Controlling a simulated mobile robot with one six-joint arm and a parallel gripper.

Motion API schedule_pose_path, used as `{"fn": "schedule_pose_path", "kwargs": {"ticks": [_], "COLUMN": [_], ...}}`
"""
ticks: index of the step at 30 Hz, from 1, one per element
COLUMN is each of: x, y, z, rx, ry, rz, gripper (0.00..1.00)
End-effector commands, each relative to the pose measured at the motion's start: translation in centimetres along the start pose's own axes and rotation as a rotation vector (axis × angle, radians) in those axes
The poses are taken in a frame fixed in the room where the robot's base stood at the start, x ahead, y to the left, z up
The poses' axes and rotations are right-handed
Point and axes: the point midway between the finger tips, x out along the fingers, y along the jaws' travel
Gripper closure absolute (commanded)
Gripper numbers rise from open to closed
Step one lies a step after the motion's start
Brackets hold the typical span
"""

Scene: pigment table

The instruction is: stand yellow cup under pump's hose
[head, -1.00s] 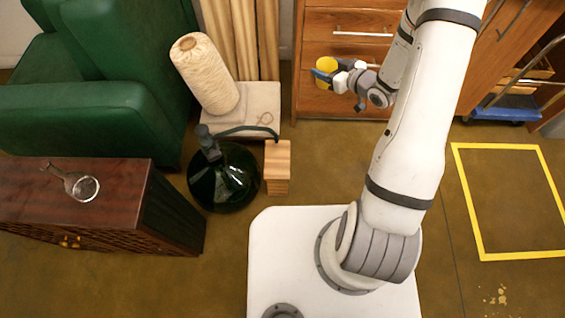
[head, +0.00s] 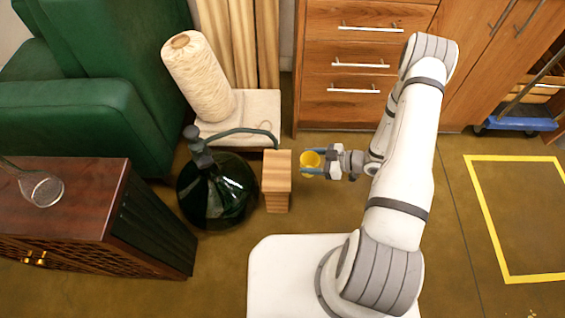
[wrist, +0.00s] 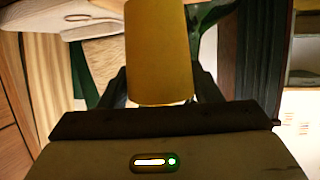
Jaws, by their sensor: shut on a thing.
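The yellow cup (head: 310,160) is held in my gripper (head: 318,165), which is shut on it, just right of a wooden block stand (head: 277,180). In the wrist view the cup (wrist: 160,55) fills the space between the fingers. The pump sits on a dark green glass jug (head: 217,192) left of the block. Its pump head (head: 196,140) is at the jug's neck. Its hose (head: 245,131) arches right and ends near the block's top; its exact end is hard to tell.
A large cream yarn cone (head: 200,80) stands on a pale slab (head: 252,108) behind the jug. A dark wooden cabinet (head: 75,190) with a strainer (head: 42,188) on it is at left, with a green armchair (head: 95,120) behind. Drawers (head: 350,75) stand behind the arm.

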Motion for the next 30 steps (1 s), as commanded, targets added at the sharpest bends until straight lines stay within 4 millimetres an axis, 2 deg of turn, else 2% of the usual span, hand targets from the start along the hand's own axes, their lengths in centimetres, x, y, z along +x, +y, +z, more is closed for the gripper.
{"fn": "schedule_pose_path", "kwargs": {"ticks": [1, 6, 12, 18, 25, 30], "x": [1.6, 5.9, 9.8, 11.1, 12.1, 12.1], "y": [-0.1, -0.1, 0.1, 0.2, 0.2, 0.2], "z": [-0.2, -1.9, -3.4, -3.8, -0.8, -0.7], "rx": [-0.003, -0.003, -0.003, 0.001, 0.002, 0.001], "ry": [0.0, 0.001, 0.001, 0.001, 0.0, 0.001], "rz": [-0.006, -0.005, -0.002, 0.003, 0.004, 0.004], "gripper": [0.68, 0.68, 0.68, 0.68, 0.68, 0.68]}}
